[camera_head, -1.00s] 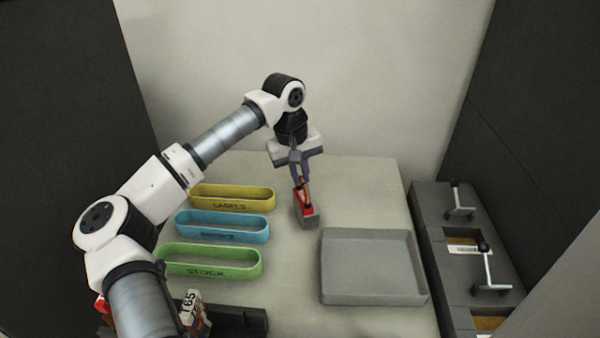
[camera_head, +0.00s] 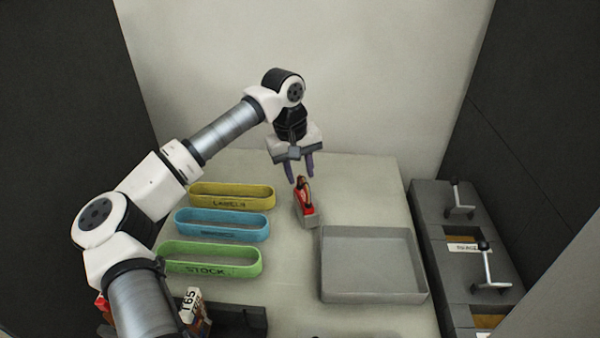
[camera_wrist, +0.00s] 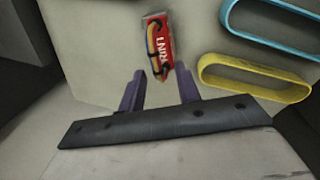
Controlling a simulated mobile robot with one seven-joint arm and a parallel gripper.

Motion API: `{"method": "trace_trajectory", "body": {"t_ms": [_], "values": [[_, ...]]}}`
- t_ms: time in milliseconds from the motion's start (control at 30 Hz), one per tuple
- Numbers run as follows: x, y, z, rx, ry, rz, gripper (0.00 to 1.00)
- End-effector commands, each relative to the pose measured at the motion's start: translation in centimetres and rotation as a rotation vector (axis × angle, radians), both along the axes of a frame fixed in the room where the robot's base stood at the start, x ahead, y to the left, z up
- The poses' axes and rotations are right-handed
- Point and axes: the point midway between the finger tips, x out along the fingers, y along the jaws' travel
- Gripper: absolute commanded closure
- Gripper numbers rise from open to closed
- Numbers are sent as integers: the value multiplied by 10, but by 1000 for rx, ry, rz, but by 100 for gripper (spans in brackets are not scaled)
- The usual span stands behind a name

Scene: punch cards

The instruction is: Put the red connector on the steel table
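The red connector (camera_head: 305,203) stands on the pale table top (camera_head: 345,190), right of the yellow tray, with a grey block at its front end and a dark-and-orange loop on top. In the wrist view the connector (camera_wrist: 158,48) shows lettering and lies just beyond the fingertips, apart from them. My gripper (camera_head: 301,178) is above and behind it, with its two purple fingers spread and nothing between them. The gripper also shows in the wrist view (camera_wrist: 160,85), open and empty.
Yellow (camera_head: 230,204), blue (camera_head: 222,234) and green (camera_head: 210,270) oval trays stand left of the connector. A grey square tray (camera_head: 372,296) is close on its right. A dark unit with levers (camera_head: 465,250) lines the right side. A dark rack (camera_head: 240,320) is at the front left.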

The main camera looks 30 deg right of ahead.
Motion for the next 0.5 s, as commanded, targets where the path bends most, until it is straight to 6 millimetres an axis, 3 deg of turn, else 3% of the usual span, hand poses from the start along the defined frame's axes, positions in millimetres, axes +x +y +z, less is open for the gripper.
{"method": "trace_trajectory", "body": {"t_ms": [300, 500], "values": [[3, 10, 66, 0, -4, 2, 67], [5, 15, 98, 0, -3, 1, 67]]}}
